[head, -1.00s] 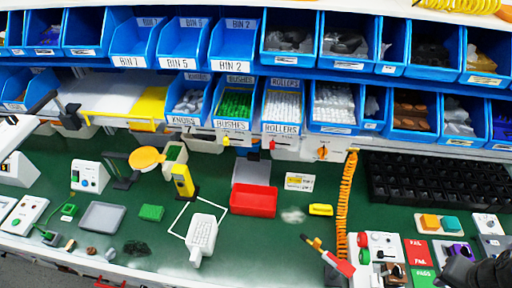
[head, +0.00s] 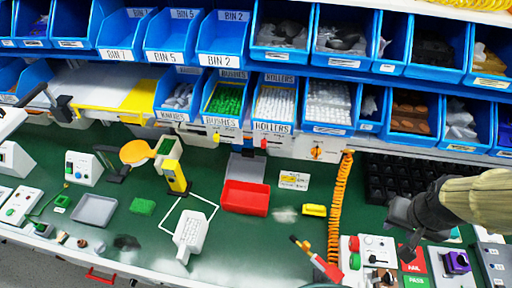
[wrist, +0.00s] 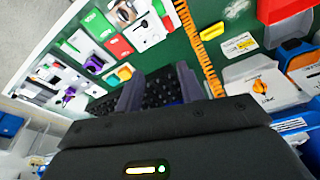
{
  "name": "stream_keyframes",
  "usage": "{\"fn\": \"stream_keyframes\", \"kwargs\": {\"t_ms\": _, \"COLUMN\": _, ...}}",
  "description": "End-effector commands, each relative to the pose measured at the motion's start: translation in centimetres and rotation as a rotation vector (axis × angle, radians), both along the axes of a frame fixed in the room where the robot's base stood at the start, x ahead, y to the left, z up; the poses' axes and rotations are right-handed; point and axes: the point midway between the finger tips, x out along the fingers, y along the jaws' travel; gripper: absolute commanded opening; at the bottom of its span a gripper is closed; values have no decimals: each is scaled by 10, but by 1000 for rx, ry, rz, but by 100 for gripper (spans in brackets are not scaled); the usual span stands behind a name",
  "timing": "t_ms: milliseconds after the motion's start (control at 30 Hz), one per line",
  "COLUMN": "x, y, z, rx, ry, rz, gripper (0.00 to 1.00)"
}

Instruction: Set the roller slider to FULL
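The roller slider is a small red handle (head: 264,144) on the white front strip under the bin labelled ROLLERS (head: 275,103). Its scale marks are too small to read, so I cannot tell its setting. My gripper (head: 407,245) is at the right of the head view, above the front right of the bench, well to the right of the slider and nearer to me. In the wrist view my gripper (wrist: 158,85) has its two dark fingers apart with nothing held between them. I cannot make out the red slider in the wrist view.
A yellow slider (head: 216,137) sits left of the red one, and an orange rotary knob (head: 316,152) to its right. An orange coiled hose (head: 336,205) hangs between my gripper and the slider. A red tray (head: 245,198) stands on the green bench below.

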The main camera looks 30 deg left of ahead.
Motion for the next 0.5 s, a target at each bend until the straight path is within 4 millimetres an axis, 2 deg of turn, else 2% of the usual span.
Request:
{"fn": "stream_keyframes", "kwargs": {"t_ms": 333, "x": 2, "y": 2, "z": -2, "rx": 2, "ry": -6, "rz": 3, "gripper": 38}}
{"fn": "stream_keyframes", "kwargs": {"t_ms": 500, "x": 17, "y": 26, "z": -16, "rx": 30, "ry": -61, "rz": 27, "gripper": 38}}
